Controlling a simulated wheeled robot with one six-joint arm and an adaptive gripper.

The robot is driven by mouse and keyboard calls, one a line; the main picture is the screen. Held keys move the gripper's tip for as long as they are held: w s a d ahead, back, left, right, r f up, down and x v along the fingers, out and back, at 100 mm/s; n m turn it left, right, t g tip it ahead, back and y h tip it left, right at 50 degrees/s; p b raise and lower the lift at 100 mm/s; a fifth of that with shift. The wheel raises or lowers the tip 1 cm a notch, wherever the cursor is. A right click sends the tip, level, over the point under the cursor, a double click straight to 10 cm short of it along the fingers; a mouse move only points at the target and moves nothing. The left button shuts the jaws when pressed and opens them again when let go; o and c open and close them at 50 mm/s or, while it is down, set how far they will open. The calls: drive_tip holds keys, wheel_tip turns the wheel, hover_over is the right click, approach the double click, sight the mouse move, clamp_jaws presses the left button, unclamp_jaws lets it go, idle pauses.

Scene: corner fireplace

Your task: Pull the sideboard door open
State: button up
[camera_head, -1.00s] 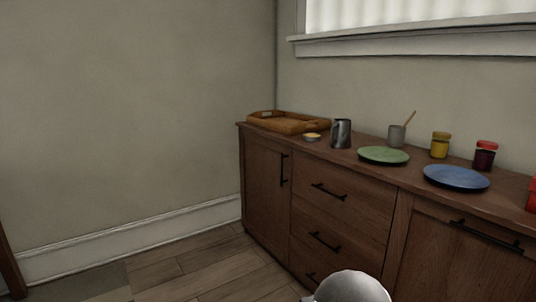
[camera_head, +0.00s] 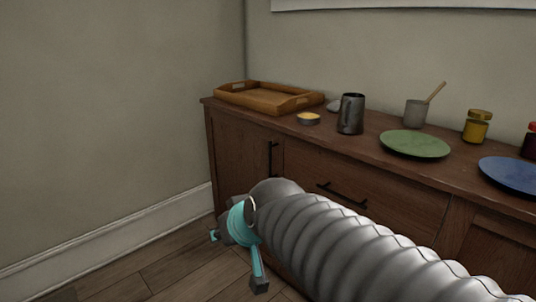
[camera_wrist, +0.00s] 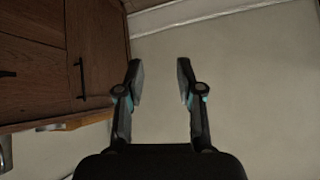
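The wooden sideboard (camera_head: 432,199) stands along the wall on the right of the head view. Its left door (camera_head: 238,152) has a black vertical handle (camera_head: 274,159), and the door looks shut. My gripper (camera_head: 236,262) is in front of and below that door, with my arm across the drawers. In the wrist view my gripper (camera_wrist: 159,72) is open and empty, its fingers spread over bare wall. There the door (camera_wrist: 97,50) and its black handle (camera_wrist: 81,78) are to the left of the fingers, apart from them.
On the sideboard top are a wooden tray (camera_head: 268,97), a small yellow-topped bowl (camera_head: 308,118), a dark metal mug (camera_head: 351,114), a grey cup (camera_head: 415,113), a green plate (camera_head: 414,144), a yellow jar (camera_head: 477,127) and a blue plate (camera_head: 514,174). The floor (camera_head: 165,277) at left is clear.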

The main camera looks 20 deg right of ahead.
drive_tip(key=w+d+r+m+t+h+b, duration=0.1)
drive_tip(key=w+r+m+t+h, duration=0.1)
drive_tip(key=w, duration=0.7)
drive_tip(key=w+d+r+m+t+h+b, duration=0.1)
drive_tip(key=w+d+r+t, duration=0.15)
drive_tip(key=w, duration=0.55)
drive_tip(key=w+d+r+m+t+h+b, duration=0.1)
drive_tip(key=w+m+t+h, duration=0.15)
drive_tip(key=w, duration=0.65)
drive_tip(key=w+d+f+m+g+h+b, duration=0.2)
drive_tip(key=w+d+f+m+g+h, duration=0.4)
drive_tip(key=d+f+h, duration=0.5)
drive_tip(key=shift+m+g+h, duration=0.25)
drive_tip(key=shift+m+g, duration=0.05)
drive_tip(key=shift+m, duration=0.05)
drive_tip(key=x, duration=0.8)
drive_tip(key=r+x, duration=0.1)
drive_tip(key=x, duration=0.3)
drive_tip(key=shift+s+d, duration=0.1)
drive_tip(key=shift+d, duration=0.1)
drive_tip(key=shift+c, duration=0.3)
clamp_jaws()
